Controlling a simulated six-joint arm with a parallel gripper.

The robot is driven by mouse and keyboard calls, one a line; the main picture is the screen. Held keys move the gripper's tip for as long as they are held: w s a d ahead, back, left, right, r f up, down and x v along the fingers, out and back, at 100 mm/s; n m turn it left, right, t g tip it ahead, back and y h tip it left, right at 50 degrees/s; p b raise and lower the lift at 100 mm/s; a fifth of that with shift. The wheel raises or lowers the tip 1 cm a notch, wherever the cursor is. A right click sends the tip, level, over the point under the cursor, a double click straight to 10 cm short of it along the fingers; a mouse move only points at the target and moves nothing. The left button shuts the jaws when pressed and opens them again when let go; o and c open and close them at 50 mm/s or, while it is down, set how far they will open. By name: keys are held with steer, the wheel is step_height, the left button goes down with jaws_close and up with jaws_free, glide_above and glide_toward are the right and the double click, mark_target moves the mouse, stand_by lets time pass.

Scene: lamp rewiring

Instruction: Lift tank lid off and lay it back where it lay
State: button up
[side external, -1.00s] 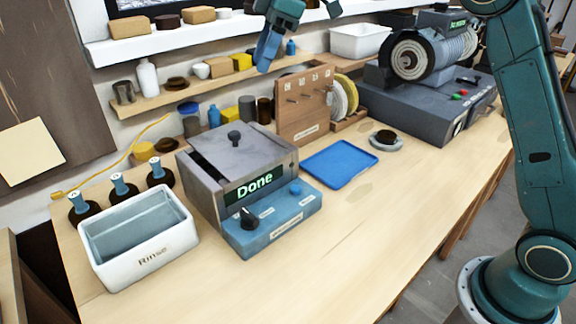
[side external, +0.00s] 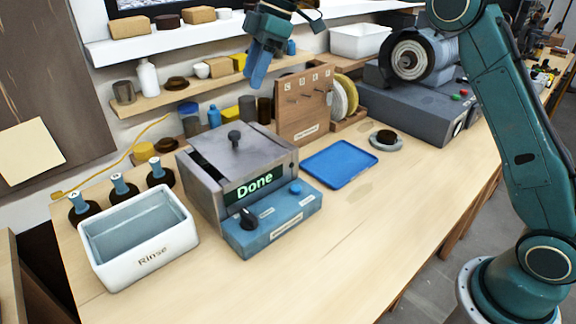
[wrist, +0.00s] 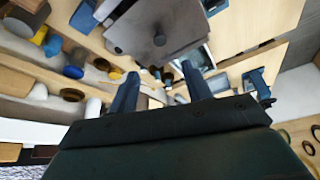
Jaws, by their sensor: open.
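The tank (side external: 210,205) is a grey box at the middle left of the bench, with a blue control panel and a green display reading "Done". Its grey lid (side external: 243,151) lies on top, with a dark knob (side external: 235,138) standing up from it. A dark gap shows along the lid's left edge. The lid (wrist: 172,30) and its knob (wrist: 159,39) also show at the top of the wrist view. My gripper (side external: 254,82) is open and empty, high above and behind the tank, apart from the lid. Its two blue fingers (wrist: 155,92) show in the wrist view.
A white "Rinse" basin (side external: 138,240) stands left of the tank, with several dark-based bottles behind it. A blue tray (side external: 340,163) lies to the right. A wooden peg board (side external: 303,108) stands behind. The front right of the bench is clear.

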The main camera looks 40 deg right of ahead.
steer(key=shift+f, duration=1)
glide_above(234, 133)
steer(key=d, duration=0.3)
steer(key=shift+s+a+f, duration=0.1)
steer(key=shift+s+f, duration=0.15)
steer(key=shift+f, duration=1.05)
steer(key=shift+s+a+f, duration=0.1)
steer(key=shift+s+f, duration=0.1)
steer(key=shift+f, duration=1.1)
steer(key=shift+f, duration=0.1)
steer(key=shift+x, duration=2.55)
steer(key=shift+a, duration=0.1)
jaws_close()
